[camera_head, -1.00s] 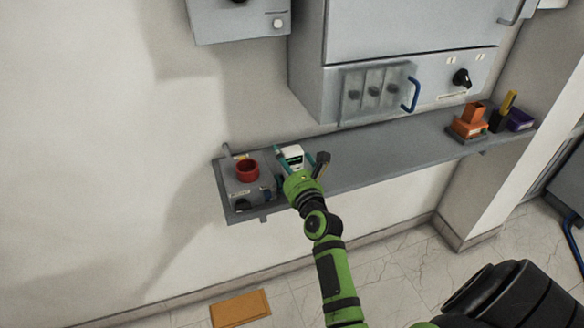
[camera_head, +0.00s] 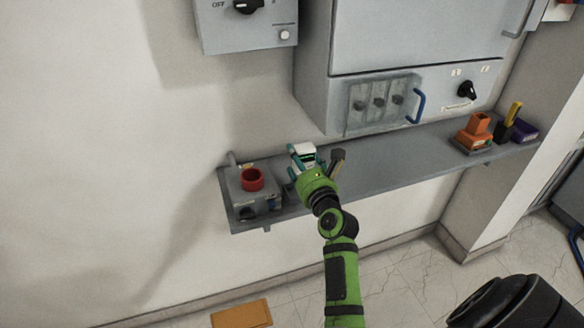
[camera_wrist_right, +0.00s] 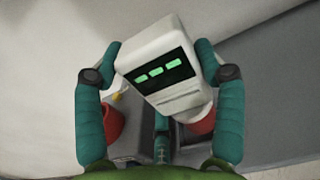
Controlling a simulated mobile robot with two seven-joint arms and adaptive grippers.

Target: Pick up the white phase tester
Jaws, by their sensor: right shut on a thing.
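The white phase tester (camera_head: 303,149) has a dark screen with green marks, clear in the right wrist view (camera_wrist_right: 158,68). My right gripper (camera_head: 306,160) is shut on it, with one teal finger on each side of the body. The tester is tilted in the wrist view and appears held a little above the wall shelf (camera_head: 390,165). A red part shows under its lower right side in that view; I cannot tell whether it belongs to the tester. My left gripper is not in view.
A grey box with a red ring (camera_head: 252,179) stands on the shelf's left end, close to my gripper. An orange holder (camera_head: 475,131) and a purple box (camera_head: 524,131) stand at the right end. A grey cabinet (camera_head: 415,85) hangs above.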

